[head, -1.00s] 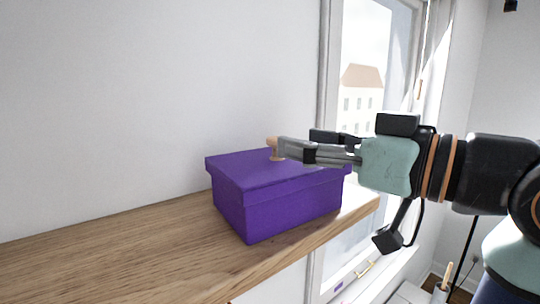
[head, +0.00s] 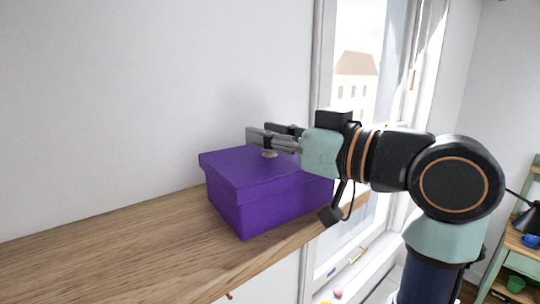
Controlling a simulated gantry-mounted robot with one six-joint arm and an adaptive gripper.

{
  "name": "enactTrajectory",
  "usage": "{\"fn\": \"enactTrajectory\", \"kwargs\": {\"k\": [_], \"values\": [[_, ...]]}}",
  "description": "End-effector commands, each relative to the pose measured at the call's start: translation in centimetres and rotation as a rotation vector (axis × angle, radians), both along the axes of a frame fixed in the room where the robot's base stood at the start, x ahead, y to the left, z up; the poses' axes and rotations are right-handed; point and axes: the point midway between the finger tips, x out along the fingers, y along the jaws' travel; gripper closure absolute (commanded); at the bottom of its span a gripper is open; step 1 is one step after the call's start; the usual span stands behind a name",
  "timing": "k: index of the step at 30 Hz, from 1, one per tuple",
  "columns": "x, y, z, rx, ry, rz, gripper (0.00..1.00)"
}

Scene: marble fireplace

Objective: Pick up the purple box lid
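The purple box (head: 262,208) stands on the wooden shelf, with its purple lid (head: 232,169) seated on top. A small pale knob (head: 270,154) rises from the middle of the lid. Only its lower part shows. My gripper (head: 263,135) reaches in from the right, level above the lid, with its fingers at the knob's height. The two grey fingers look spread apart, one nearer the camera and one farther back. The near finger covers the top of the knob. I cannot tell whether either finger touches it.
The wooden shelf (head: 110,252) is clear to the left of the box. A white wall (head: 130,90) runs close behind it. A window (head: 355,85) is at the right, behind my arm. A green shelf unit (head: 520,240) stands at the far right.

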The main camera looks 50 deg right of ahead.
Motion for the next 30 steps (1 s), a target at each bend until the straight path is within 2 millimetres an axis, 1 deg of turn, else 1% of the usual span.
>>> {"fn": "enactTrajectory", "kwargs": {"k": [1, 3, 11, 14, 17, 20, 22, 26, 27, 29, 30], "values": [[0.0, 0.0, 0.0, 0.0, 0.0, 0.0, 0.9], [0.0, 0.0, 0.0, 0.0, 0.0, 0.0, 1.0], [0.0, 0.0, 0.1, -0.001, -0.001, 0.0, 1.0], [0.0, 0.0, 0.6, -0.001, -0.001, 0.0, 1.0], [0.0, 0.0, 1.9, -0.003, -0.002, 0.0, 1.0], [-0.1, 0.0, 4.2, -0.004, -0.004, 0.0, 1.0], [-0.1, 0.1, 6.5, -0.004, -0.004, 0.0, 1.0], [-0.1, 0.1, 12.1, -0.004, -0.004, 0.0, 1.0], [-0.1, 0.1, 13.8, -0.003, -0.003, 0.0, 1.0], [-0.1, 0.1, 16.3, -0.002, -0.003, 0.0, 1.0], [-0.1, 0.1, 17.9, -0.002, -0.002, 0.0, 1.0]]}}
